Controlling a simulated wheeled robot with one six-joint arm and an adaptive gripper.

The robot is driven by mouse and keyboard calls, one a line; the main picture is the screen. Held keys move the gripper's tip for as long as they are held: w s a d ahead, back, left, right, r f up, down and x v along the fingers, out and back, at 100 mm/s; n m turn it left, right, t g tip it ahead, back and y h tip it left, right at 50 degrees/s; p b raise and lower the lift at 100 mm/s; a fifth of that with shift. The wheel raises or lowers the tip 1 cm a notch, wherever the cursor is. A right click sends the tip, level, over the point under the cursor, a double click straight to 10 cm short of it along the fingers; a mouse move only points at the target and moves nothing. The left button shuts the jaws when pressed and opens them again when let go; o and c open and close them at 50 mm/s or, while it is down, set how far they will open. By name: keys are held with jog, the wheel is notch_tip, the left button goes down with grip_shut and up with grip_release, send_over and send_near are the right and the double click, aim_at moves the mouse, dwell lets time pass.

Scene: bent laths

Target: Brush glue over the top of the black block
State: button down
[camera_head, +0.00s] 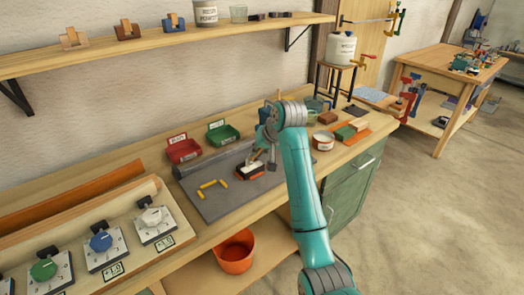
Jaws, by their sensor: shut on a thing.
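My gripper (268,148) is above the grey mat on the workbench, pointing down and partly covered by my own arm. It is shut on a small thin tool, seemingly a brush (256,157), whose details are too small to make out. Right below it a black block (242,175) lies on the mat (218,205). A pale patch shows on the block's top, and an orange-red edge shows along its near side. The tool's lower end is at or just above the block; I cannot tell if it touches. A small open tin (323,141) stands to the right.
Red (183,151) and green (222,134) bins stand behind. A dial panel (125,245) fills the front left. An orange bucket (236,254) sits below.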

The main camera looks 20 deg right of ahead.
jog(key=shift+w+d+r, duration=0.1)
jog(key=shift+w+d, duration=0.2)
jog(key=shift+w, duration=0.3)
jog(key=d, duration=0.2)
jog(key=w+d, duration=0.1)
jog(key=shift+w+d, duration=0.1)
jog(key=shift+d, duration=0.3)
dwell(3.4)
jog(key=shift+r, duration=2.95)
